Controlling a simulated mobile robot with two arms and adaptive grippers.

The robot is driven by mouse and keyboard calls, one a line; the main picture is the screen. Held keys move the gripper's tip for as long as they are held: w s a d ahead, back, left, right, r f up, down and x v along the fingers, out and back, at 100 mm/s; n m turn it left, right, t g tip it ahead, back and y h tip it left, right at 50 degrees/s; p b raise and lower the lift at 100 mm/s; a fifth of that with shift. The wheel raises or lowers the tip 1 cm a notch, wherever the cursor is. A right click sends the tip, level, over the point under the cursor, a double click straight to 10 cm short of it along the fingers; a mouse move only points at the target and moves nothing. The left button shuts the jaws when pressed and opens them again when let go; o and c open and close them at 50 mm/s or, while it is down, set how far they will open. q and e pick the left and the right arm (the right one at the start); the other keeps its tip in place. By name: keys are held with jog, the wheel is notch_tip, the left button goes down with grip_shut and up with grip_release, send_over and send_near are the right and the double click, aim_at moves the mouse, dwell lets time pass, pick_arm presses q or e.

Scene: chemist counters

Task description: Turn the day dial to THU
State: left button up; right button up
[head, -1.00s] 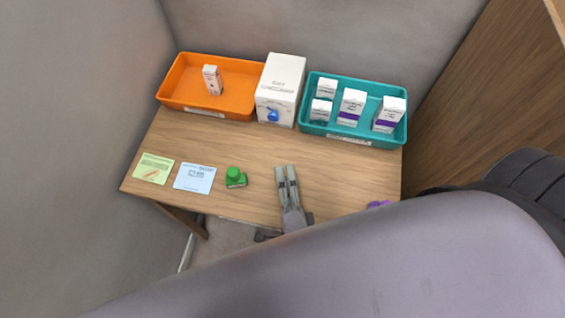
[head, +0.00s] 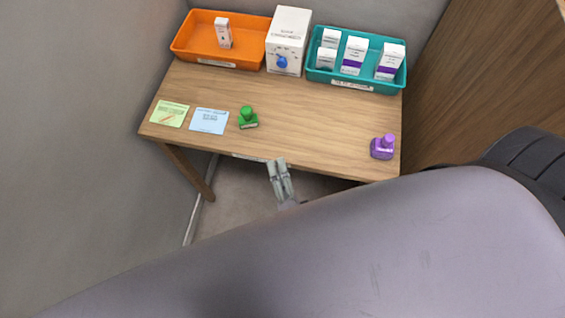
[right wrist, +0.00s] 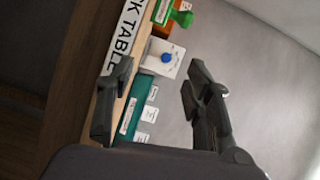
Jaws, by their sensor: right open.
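The day dial is a blue knob (head: 281,62) low on the front of a white box (head: 289,35) at the back of the table. Its day marks are too small to read. The knob also shows in the right wrist view (right wrist: 166,57), between the fingers in the picture but well beyond them. My right gripper (head: 279,164) is at the table's front edge, apart from the box. In the right wrist view its fingers (right wrist: 160,78) are spread with nothing between them. My left gripper is not in view.
An orange tray (head: 188,52) with a small box stands left of the white box. A teal tray (head: 366,82) with several boxes stands right. A green stamp (head: 248,118), two cards and a purple stamp (head: 382,148) lie nearer. The wooden table's (head: 310,115) middle is clear.

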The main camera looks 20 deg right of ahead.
jog(key=shift+a+f+n+y, duration=0.15)
jog(key=shift+f+n+y, duration=0.2)
jog(key=shift+f, duration=0.35)
jog(key=shift+s, duration=0.1)
jog(key=shift+c, duration=0.2)
